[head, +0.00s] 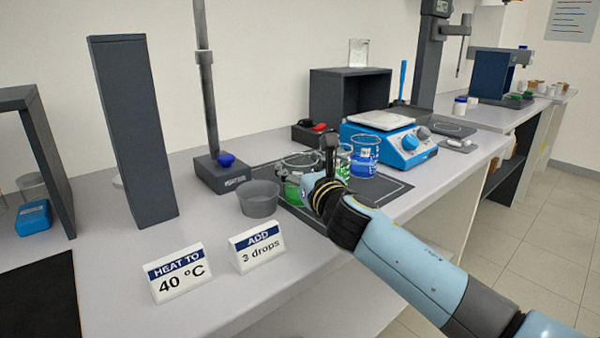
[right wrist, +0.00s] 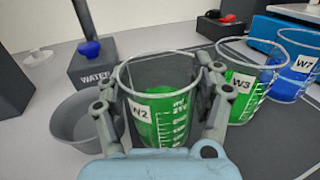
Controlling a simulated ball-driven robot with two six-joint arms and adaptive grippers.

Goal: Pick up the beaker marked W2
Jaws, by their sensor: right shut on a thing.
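The beaker marked W2 (right wrist: 158,112) holds green liquid and stands between the fingers of my right gripper (right wrist: 162,122) in the right wrist view. The fingers are shut on it from both sides. In the head view the W2 beaker (head: 292,188) shows partly behind my right gripper (head: 328,160), on the dark mat. I cannot tell whether its base touches the mat. The W3 beaker (right wrist: 240,95), with green liquid, is close to its right. The W7 beaker (right wrist: 293,78), with blue liquid, stands farther right. My left gripper is not in view.
A grey bowl (head: 259,203) stands left of the mat (head: 385,190). Two signs (head: 180,272) (head: 257,246) stand in front. A blue hotplate (head: 410,150) is behind the beakers, and a stand (head: 222,176) is at the back left. The front bench has free room.

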